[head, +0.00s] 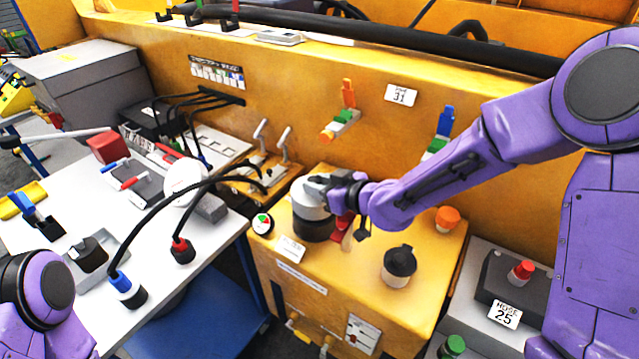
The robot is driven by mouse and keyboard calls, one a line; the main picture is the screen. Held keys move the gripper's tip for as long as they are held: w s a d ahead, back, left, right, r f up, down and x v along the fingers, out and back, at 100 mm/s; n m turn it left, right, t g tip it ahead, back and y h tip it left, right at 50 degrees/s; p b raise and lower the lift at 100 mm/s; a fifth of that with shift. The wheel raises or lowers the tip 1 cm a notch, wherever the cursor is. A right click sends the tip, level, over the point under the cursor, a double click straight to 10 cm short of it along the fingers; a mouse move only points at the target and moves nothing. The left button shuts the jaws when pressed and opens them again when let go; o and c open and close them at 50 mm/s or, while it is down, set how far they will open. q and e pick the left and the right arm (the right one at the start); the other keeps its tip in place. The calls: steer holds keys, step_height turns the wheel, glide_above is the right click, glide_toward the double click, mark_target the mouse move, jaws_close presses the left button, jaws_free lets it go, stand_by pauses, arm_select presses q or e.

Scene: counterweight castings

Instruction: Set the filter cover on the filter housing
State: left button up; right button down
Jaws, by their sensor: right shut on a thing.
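A silver-grey round cover (309,197), which I take as the filter cover, is at the top of a dark cylinder (313,229), which I take as the filter housing, on the yellow cabinet. My right gripper (334,190) is shut on the cover from its right side. The cover looks upright and lined up over the dark cylinder. I cannot tell whether it is seated or slightly above it. The gripper hides part of the cover's right side. My left arm shows at the bottom left, but its gripper is out of view.
A black-capped canister (399,265) and an orange knob (447,218) stand on the yellow cabinet top (350,290). Red parts (341,224) are just below my right gripper. Two levers (284,140) rise behind left. The grey table (200,275) at left carries cables and connectors.

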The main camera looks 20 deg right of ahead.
steer(key=shift+f+b, duration=0.3)
steer(key=shift+f, duration=0.15)
steer(key=c, duration=0.7)
jaws_free()
steer(key=p+v, duration=0.1)
steer(key=v, duration=0.9)
steer(key=shift+s+r, duration=0.2)
steer(key=shift+s, duration=0.1)
steer(key=shift+f, duration=0.15)
